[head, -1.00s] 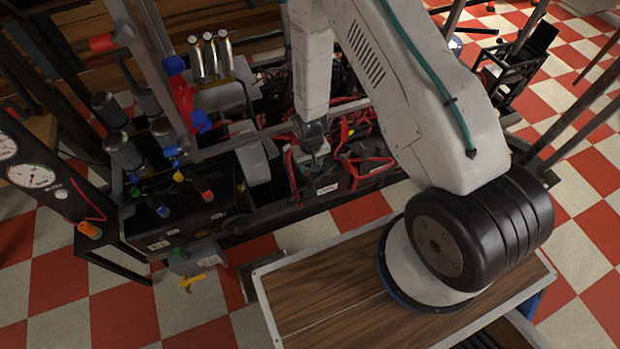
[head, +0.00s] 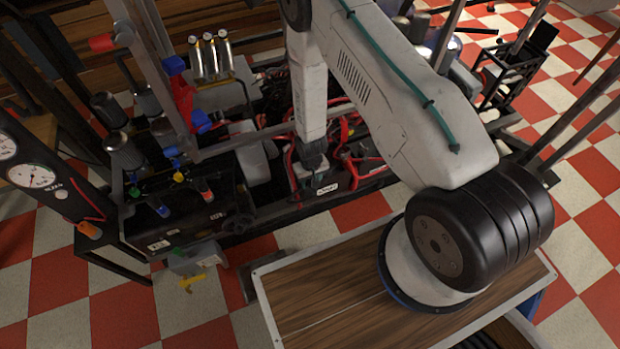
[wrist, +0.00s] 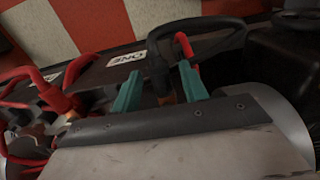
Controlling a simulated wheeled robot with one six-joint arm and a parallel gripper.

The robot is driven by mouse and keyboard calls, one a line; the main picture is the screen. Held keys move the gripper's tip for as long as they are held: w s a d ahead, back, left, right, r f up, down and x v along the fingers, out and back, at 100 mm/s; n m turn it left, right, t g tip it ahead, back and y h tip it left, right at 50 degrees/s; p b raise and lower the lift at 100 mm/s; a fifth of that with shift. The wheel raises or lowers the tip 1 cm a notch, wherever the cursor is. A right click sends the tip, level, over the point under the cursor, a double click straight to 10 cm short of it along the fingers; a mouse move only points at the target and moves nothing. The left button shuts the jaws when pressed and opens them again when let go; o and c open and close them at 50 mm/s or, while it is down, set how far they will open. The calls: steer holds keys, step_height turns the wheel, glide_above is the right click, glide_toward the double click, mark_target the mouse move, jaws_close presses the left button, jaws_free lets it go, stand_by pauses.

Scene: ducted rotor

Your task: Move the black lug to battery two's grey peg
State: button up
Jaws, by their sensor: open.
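My gripper (wrist: 159,72) is open, its two teal fingers apart on either side of a thick black cable (wrist: 157,48). A copper-coloured piece (wrist: 165,98) shows low between the fingers, at the cable's end; I cannot tell whether it is the black lug or whether a finger touches it. In the head view my gripper (head: 314,163) is low over the dark battery bay, by a white label (head: 327,189). In the wrist view a label (wrist: 126,57) reads ONE, upside down. I cannot make out battery two's grey peg.
Red cables (wrist: 62,95) crowd the left of the wrist view, and a red cable end (wrist: 184,46) lies behind the black cable. In the head view a panel with coloured levers (head: 180,185) stands left of the bay. A wooden-topped bench (head: 325,290) is in front.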

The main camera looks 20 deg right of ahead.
jaws_close()
steer(key=shift+s, duration=0.15)
steer(key=shift+s, duration=1.75)
steer(key=shift+s+r, duration=0.25)
steer(key=shift+r, duration=0.5)
steer(key=shift+s+r, duration=0.25)
steer(key=shift+r, duration=0.5)
